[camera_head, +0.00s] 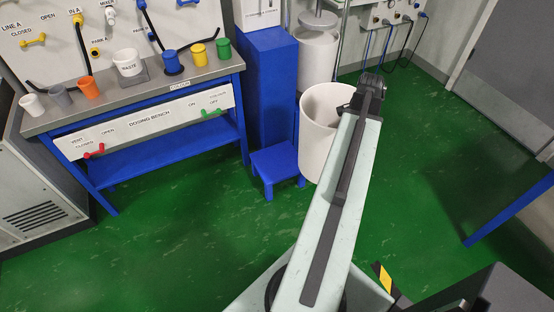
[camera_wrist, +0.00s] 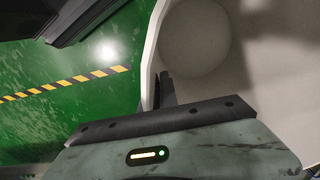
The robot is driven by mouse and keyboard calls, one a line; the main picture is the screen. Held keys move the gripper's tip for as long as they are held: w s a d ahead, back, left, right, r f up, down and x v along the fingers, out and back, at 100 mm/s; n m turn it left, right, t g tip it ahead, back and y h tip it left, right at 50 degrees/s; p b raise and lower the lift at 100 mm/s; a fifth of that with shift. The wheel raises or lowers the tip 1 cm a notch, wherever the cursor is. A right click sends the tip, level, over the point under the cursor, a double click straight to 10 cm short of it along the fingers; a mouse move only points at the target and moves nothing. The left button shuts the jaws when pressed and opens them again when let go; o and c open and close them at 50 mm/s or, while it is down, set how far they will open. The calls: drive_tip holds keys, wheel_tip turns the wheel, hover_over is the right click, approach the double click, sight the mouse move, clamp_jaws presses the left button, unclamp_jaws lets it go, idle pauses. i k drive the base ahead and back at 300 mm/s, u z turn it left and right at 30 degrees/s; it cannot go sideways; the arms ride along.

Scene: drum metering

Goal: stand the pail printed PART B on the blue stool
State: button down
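A large white open-topped pail (camera_head: 318,140) stands on the green floor just right of the blue stool (camera_head: 276,164); no print is readable on it. The stool is low and its top is bare. My gripper (camera_head: 370,84) is at the pail's upper right rim in the head view, partly hidden by my arm. In the wrist view a pale pail wall and its inside (camera_wrist: 195,40) fill the upper middle. The dark fingers (camera_wrist: 163,92) are close together at that wall's edge; whether they grip it cannot be told.
Another white drum (camera_head: 317,58) stands behind, under a mixer. The dosing bench (camera_head: 150,95) on the left holds several small coloured cups and a PASTE pot (camera_head: 128,62). A blue cabinet (camera_head: 268,85) stands behind the stool. Green floor (camera_head: 190,215) in front is clear.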

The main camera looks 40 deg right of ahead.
sight(279, 160)
drive_tip(key=i, duration=0.9)
